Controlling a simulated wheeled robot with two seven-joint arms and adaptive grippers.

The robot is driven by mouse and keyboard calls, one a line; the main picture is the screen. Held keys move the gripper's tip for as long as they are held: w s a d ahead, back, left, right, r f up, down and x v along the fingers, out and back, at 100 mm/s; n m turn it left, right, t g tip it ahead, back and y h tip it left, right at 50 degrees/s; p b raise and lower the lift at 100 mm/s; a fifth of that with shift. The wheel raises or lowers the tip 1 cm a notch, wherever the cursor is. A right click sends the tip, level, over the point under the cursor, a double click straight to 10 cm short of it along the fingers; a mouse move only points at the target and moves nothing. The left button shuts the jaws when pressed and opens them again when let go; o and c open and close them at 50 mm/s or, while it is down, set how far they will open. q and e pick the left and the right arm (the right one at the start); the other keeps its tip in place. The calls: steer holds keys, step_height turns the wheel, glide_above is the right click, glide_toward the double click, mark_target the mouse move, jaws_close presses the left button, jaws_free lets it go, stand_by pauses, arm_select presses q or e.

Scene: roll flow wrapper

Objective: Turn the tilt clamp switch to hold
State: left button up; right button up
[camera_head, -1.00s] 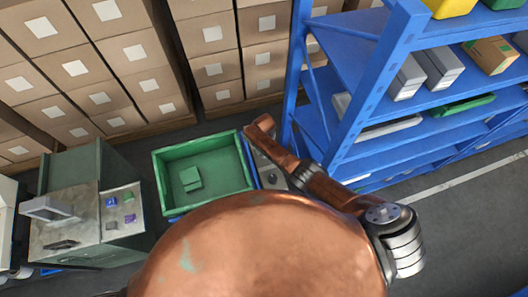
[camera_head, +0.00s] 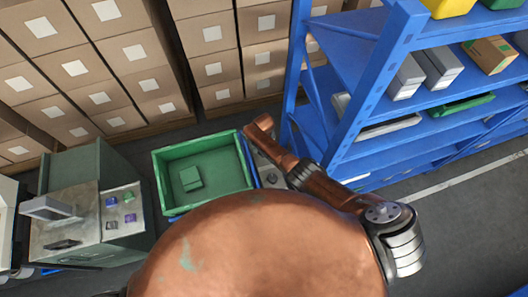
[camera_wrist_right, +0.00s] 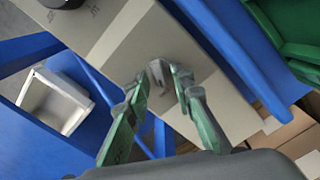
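The tilt clamp switch (camera_wrist_right: 159,76) shows in the right wrist view as a small grey lever on a light grey panel (camera_wrist_right: 120,40). My right gripper (camera_wrist_right: 160,80), with green fingers, is open around it, one finger on each side. I cannot tell whether either finger touches the lever. The label wording is too small to read. In the head view the panel (camera_head: 266,170) is partly hidden by my copper-coloured arm, and the switch cannot be made out there. My left gripper is in neither view.
A dark round knob (camera_wrist_right: 62,3) sits on the same panel. A green bin (camera_head: 220,180) holding a small green block stands left of the panel. A blue shelf rack (camera_head: 345,130) stands to the right, and stacked cartons (camera_head: 130,60) line the back.

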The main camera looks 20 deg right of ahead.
steer(key=shift+o, duration=0.3)
step_height(320, 180, up, 12)
stand_by(0.6)
stand_by(0.4)
